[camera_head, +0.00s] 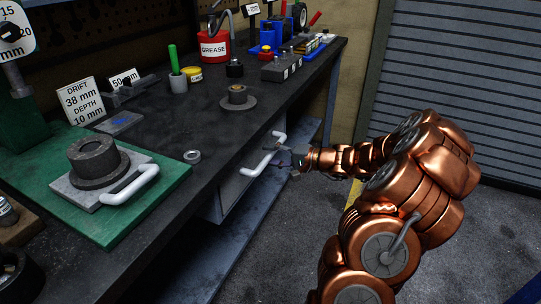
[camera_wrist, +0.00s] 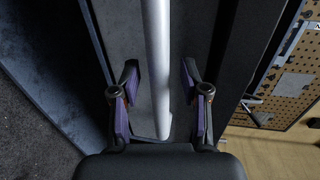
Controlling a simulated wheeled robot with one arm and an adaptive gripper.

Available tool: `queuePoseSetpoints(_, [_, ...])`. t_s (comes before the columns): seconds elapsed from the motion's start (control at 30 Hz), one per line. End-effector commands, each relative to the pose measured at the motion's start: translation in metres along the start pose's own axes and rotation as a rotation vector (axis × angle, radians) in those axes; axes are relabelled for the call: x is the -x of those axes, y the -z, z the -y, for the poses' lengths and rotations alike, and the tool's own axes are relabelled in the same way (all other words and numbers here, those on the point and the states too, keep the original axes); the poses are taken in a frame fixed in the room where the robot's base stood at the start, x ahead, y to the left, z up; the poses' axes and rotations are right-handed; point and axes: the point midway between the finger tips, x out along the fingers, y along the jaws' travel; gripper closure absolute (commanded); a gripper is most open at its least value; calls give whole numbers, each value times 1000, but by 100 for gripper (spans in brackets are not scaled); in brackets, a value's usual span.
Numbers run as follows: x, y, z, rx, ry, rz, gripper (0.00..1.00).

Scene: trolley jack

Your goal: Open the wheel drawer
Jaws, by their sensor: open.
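The drawer (camera_head: 232,193) is a grey box under the front edge of the workbench, with a white bar handle (camera_head: 264,158) on its front. No wheel label on it is readable. My gripper (camera_head: 288,160) is at the handle, at the end of my copper arm. In the wrist view, the pale handle bar (camera_wrist: 158,50) runs between the two purple-padded fingers of my gripper (camera_wrist: 159,85). The fingers are open, with a gap on each side of the bar. The drawer's inside is hidden.
The dark workbench (camera_head: 140,140) holds a green mat (camera_head: 120,225) with a white-handled plate, a small ring (camera_head: 192,156), a flanged part (camera_head: 238,98) and a red grease can (camera_head: 214,46). A lower shelf (camera_head: 215,265) lies below. The floor (camera_head: 270,250) beside the bench is clear.

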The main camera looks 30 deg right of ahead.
Motion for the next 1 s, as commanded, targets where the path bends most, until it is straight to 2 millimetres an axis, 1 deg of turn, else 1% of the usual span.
queuePoseSetpoints(0.13, [-8, 0, 0, 0, -1, 0, 55])
queuePoseSetpoints(0.4, [-8, 1, -1, 0, -1, -2, 55])
queuePoseSetpoints(0.47, [-8, 1, -1, 0, -1, -2, 60])
queuePoseSetpoints(0.83, [-8, 0, -1, 0, -2, -2, 98])
queuePoseSetpoints(0.87, [-8, 0, -1, 0, -2, -2, 100])
queuePoseSetpoints(1.0, [-8, 0, -1, 0, -2, -2, 100])
